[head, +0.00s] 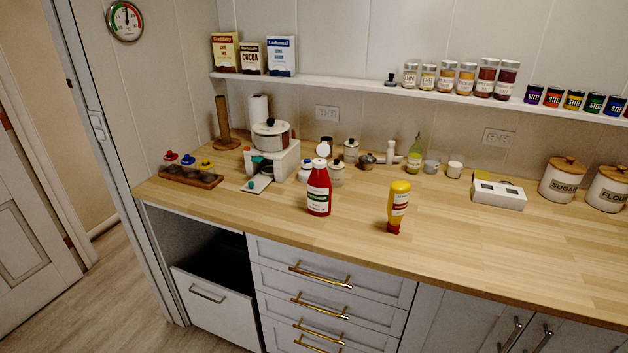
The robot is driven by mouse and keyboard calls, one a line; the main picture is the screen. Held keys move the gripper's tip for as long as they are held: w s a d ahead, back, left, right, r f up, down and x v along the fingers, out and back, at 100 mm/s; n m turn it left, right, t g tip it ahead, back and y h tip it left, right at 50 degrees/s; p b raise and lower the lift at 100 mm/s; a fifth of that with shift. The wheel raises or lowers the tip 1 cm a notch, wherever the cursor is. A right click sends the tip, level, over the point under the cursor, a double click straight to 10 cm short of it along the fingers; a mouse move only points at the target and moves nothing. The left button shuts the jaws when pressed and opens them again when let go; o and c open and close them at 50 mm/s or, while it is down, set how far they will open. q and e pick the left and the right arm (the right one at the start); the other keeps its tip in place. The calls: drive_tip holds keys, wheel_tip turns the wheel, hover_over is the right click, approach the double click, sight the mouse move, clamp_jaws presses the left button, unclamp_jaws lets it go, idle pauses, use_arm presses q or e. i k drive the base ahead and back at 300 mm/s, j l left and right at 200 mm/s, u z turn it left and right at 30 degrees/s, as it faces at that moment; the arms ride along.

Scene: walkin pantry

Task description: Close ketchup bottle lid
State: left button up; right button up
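The red ketchup bottle (318,192) stands upright on the wooden counter, near its front edge and left of the middle of the head view. It has a white label and a white cap (319,164). A round white disc (323,149) shows just above the cap; it looks like the flip lid standing open, but jars close behind make this hard to tell. Neither my left nor my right gripper is in view.
A yellow bottle (398,206) with a red bottom end stands to the right of the ketchup. Jars and a white appliance (274,160) stand behind and left. A white box (498,194) and canisters (563,180) are at right. The counter's front strip is clear.

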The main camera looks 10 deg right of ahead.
sight(323, 149)
drive_tip(key=i+l, duration=0.2)
drive_tip(key=l, duration=0.2)
drive_tip(key=i+l, duration=0.2)
drive_tip(key=l, duration=0.2)
drive_tip(key=j+z, duration=0.1)
drive_tip(key=z, duration=0.3)
drive_tip(key=i+j+z, duration=0.1)
drive_tip(key=z, duration=0.3)
drive_tip(key=j+z, duration=0.15)
drive_tip(key=z, duration=0.25)
drive_tip(key=j+z, duration=0.15)
drive_tip(key=z, duration=0.2)
drive_tip(key=j+z, duration=0.2)
drive_tip(key=j, duration=0.15)
drive_tip(key=k+j+z, duration=0.25)
drive_tip(key=j+z, duration=0.2)
drive_tip(key=j, duration=0.2)
drive_tip(key=k+j+z, duration=0.1)
drive_tip(key=j, duration=0.25)
drive_tip(key=k+j+z, duration=0.1)
drive_tip(key=j, duration=0.2)
drive_tip(key=k+j+z, duration=0.1)
drive_tip(key=k+j, duration=0.15)
drive_tip(key=j, duration=0.05)
